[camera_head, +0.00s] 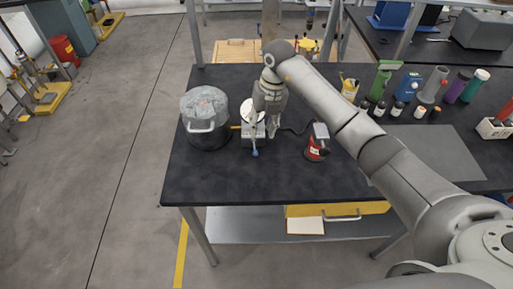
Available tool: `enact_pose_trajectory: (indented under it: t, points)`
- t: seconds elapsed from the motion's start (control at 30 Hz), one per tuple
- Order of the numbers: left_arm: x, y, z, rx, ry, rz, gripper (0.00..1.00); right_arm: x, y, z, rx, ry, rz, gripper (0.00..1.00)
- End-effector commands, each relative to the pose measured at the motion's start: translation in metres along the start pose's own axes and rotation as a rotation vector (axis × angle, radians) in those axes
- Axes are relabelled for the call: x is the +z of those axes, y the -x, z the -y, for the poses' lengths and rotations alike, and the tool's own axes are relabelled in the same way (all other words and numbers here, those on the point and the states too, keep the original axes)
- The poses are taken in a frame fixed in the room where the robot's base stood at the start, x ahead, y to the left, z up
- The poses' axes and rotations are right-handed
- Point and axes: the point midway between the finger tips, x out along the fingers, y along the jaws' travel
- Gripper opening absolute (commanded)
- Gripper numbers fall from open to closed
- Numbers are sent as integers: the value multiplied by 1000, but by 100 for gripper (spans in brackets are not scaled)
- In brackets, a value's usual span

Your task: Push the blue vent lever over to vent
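The blue vent lever shows as a small blue knob (254,153) at the front of a small grey device (246,141) with a round white face, on the black table. My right gripper (264,134) reaches down over the device, its fingertips just above and to the right of the blue knob. Its two fingers look apart with nothing between them. It hides part of the device and the upper part of the lever. I cannot tell whether a finger touches the lever. My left gripper is not in view.
Several bottles and a green tool (380,80) stand farther right. The table (240,187) is clear in front.

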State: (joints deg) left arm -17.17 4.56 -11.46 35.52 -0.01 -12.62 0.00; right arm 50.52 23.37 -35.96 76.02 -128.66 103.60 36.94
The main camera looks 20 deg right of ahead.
Motion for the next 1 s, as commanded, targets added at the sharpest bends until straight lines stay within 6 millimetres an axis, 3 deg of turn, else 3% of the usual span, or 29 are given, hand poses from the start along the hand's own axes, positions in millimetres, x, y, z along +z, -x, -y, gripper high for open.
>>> enact_pose_trajectory:
  t: [0.5, 0.7, 0.97, 1.0]
  points:
    - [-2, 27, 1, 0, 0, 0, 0, -2, -87, -3, 6, 2, -4, 36]
    - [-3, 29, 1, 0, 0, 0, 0, -1, -100, -2, 5, 3, -1, 36]
    - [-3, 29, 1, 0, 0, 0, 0, -1, -102, -2, 5, 4, -1, 36]
    - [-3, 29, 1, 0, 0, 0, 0, -1, -102, -2, 5, 4, -1, 32]
